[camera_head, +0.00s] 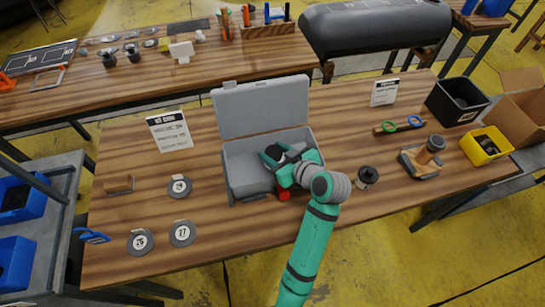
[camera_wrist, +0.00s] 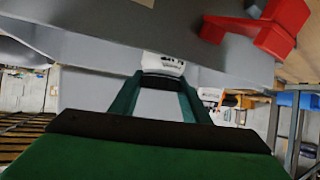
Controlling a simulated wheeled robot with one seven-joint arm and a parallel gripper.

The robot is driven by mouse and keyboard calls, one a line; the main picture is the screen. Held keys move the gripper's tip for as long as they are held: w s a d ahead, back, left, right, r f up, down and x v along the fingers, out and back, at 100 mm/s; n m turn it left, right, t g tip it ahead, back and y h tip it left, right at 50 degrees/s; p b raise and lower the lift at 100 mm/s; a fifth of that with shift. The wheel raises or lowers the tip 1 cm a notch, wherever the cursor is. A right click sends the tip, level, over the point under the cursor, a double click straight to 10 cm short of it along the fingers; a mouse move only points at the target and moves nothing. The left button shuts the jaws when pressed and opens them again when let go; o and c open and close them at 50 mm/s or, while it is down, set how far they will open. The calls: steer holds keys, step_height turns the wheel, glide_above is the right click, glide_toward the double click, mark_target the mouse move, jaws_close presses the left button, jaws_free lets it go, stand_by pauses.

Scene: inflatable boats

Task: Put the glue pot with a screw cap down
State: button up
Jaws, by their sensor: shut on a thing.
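My gripper (camera_head: 275,155) reaches into an open grey case (camera_head: 243,172) on the wooden table, its lid (camera_head: 262,108) standing up at the back. In the wrist view my gripper (camera_wrist: 162,78) is shut on a white pot with dark print, the glue pot (camera_wrist: 163,62). In the head view I cannot clearly tell the pot from the gripper and wrist over the case. Grey walls close to the pot fill much of the wrist view. Whether the pot touches the case's floor cannot be told.
A red part (camera_head: 284,192) is at the case's front; red also shows in the wrist view (camera_wrist: 272,28). A dark round piece (camera_head: 367,176) stands right of the case. Tape rolls (camera_head: 182,233) lie at left. A sign (camera_head: 169,131) stands behind them. The table's front left is mostly clear.

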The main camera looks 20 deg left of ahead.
steer(key=shift+w+a+f, duration=0.1)
steer(key=shift+a+f, duration=0.05)
steer(key=shift+f, duration=0.1)
steer(key=shift+w+a+f, duration=0.1)
steer(key=shift+f, duration=0.8)
steer(key=shift+w+a+f, duration=0.1)
steer(key=shift+f, duration=0.8)
steer(key=shift+f, duration=0.15)
steer(key=o, duration=0.9)
steer(key=shift+o, duration=0.2)
steer(key=shift+s+d+r, duration=0.1)
steer(key=shift+d+r, duration=0.1)
steer(key=shift+r, duration=0.05)
steer(key=v, duration=1.1)
steer(key=shift+s+d+r, duration=0.15)
steer(key=shift+d+r, duration=0.05)
